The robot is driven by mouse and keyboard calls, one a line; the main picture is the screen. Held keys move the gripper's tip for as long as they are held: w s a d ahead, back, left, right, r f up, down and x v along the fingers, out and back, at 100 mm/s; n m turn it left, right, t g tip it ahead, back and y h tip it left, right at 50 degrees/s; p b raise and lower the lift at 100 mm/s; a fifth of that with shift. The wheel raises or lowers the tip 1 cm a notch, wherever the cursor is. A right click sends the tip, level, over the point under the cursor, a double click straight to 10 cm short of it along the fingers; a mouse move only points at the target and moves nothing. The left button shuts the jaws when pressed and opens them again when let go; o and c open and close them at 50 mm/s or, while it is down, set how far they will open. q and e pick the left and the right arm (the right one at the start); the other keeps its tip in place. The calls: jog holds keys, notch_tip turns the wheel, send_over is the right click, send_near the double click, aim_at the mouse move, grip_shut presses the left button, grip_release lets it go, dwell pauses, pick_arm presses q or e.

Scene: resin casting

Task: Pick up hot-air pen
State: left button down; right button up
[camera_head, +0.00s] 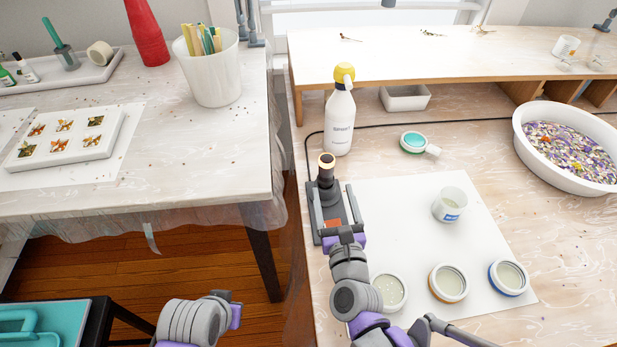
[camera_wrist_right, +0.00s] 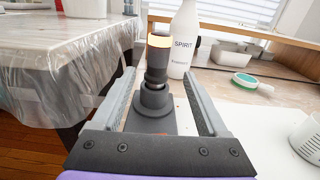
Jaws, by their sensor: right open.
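The hot-air pen (camera_head: 326,170) is a dark upright cylinder with a glowing orange-white ring at its top. It stands in a dark base at the left edge of the workbench. It also shows in the right wrist view (camera_wrist_right: 158,62). My right gripper (camera_head: 332,193) is open, with one finger on each side of the pen and its base. In the right wrist view, gaps show between both fingers (camera_wrist_right: 159,75) and the pen. My left gripper (camera_head: 226,303) is low in the head view, over the floor gap, and its jaws are unclear.
A white spirit bottle (camera_head: 340,120) with a yellow cap stands just behind the pen. A black cable runs along the bench. A white cup (camera_head: 450,204) and several round jars (camera_head: 448,282) stand on the white sheet (camera_head: 395,225). A tub of colourful bits (camera_head: 528,150) is at right.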

aim_at(324, 161)
jog(key=shift+w+a, duration=0.2)
jog(key=shift+w, duration=0.4)
jog(key=w, duration=0.3)
jog(key=w+a+b, duration=0.1)
jog(key=w, duration=0.2)
jog(key=w+a, duration=0.1)
jog(key=w, duration=0.2)
jog(key=shift+w+b, duration=0.2)
jog(key=shift+b, duration=0.15)
jog(key=shift+s, duration=0.1)
grip_shut()
